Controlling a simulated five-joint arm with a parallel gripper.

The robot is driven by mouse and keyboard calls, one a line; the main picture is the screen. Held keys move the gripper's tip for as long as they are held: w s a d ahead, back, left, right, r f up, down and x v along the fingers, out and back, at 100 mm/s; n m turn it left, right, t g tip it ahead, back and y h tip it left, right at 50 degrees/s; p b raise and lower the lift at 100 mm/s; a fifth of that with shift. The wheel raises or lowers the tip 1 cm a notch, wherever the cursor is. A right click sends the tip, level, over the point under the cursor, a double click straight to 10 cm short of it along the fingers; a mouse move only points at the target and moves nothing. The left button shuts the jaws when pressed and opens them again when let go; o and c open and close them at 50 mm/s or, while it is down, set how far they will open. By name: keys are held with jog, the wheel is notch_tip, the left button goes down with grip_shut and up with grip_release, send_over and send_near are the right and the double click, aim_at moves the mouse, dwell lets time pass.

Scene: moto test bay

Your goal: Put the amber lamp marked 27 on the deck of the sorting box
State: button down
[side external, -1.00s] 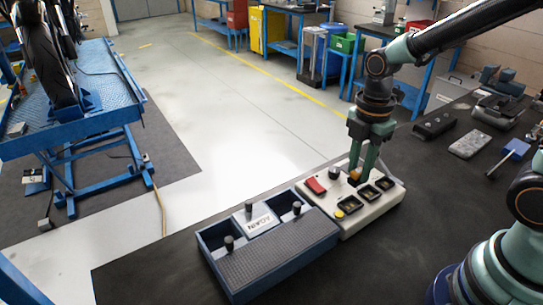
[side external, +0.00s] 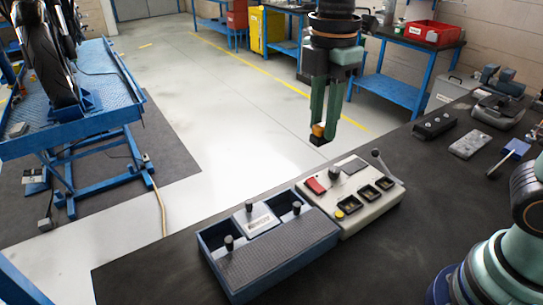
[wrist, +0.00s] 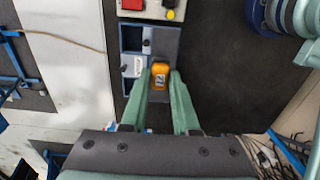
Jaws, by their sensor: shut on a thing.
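My gripper (side external: 325,132) is shut on the amber lamp (side external: 318,130), which has a dark lower end. It holds the lamp in the air, well above the bench. In the wrist view the lamp (wrist: 160,75) sits between the fingertips, with dark marking on its face that looks like 27. The sorting box (side external: 222,268) is blue-grey and stands at the bench's front left. It has a dark ribbed deck (side external: 275,252) and open compartments with dark knobs. In the wrist view the box (wrist: 165,40) lies beneath the lamp, which hides part of it.
A pale control panel (side external: 360,215) touches the sorting box's right side. It has a red rocker (side external: 315,186), a yellow button (side external: 340,214), several dark sockets and an upright lever (side external: 381,162). A grey block (side external: 470,144) and other parts lie farther right. The bench front is clear.

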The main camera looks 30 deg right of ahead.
jog(key=s+a, duration=0.2)
jog(key=a, duration=0.7)
jog(key=f, duration=1.9)
jog(key=shift+w+f, duration=0.2)
jog(key=shift+f, duration=0.05)
jog(key=shift+f, duration=0.15)
jog(key=c, duration=0.7)
grip_release()
